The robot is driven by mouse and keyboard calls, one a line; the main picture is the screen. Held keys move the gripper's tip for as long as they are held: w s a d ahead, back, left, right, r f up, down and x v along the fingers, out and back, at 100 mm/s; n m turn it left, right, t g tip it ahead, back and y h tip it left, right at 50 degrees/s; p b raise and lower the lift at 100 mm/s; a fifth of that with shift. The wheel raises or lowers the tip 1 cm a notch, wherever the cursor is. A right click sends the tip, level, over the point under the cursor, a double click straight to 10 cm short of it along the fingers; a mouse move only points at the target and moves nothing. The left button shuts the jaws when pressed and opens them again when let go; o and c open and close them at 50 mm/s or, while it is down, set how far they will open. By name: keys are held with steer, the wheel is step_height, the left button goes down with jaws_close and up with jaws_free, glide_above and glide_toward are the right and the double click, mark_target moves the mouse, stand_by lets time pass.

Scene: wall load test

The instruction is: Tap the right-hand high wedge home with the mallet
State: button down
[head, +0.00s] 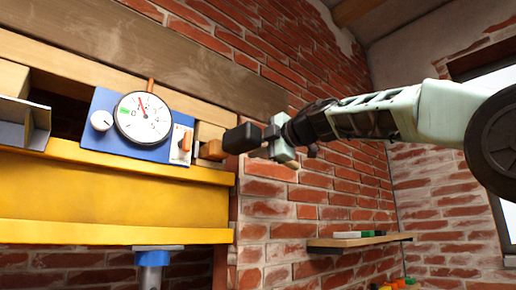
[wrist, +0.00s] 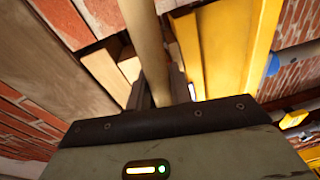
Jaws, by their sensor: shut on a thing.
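The mallet's dark head (head: 243,138) is at the right end of the yellow beam, by the brick wall. My gripper (head: 278,138) is shut on the mallet, just right of the head. In the wrist view a pale round wooden length, seemingly the mallet handle (wrist: 145,45), runs up from between my fingers (wrist: 162,93). An orange-brown wooden wedge (head: 211,150) sticks out above the beam's right end, directly left of the mallet head. They look close; I cannot tell whether they touch. A pale wood block (head: 208,132) sits above the wedge.
A blue panel with a round dial gauge (head: 143,117) stands on the yellow beam (head: 110,195). A grey-brown plank (head: 200,65) runs above. A blue-topped post (head: 152,258) stands below the beam. A small shelf (head: 358,241) is on the wall at lower right.

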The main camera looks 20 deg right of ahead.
steer(key=shift+r, duration=0.1)
steer(key=shift+x, duration=1.15)
steer(key=shift+d, duration=0.15)
steer(key=shift+v, duration=1.15)
steer(key=shift+w+a, duration=0.1)
steer(key=shift+a, duration=0.1)
steer(key=x, duration=0.4)
steer(key=shift+w+d+r, duration=0.15)
steer(key=shift+w, duration=0.15)
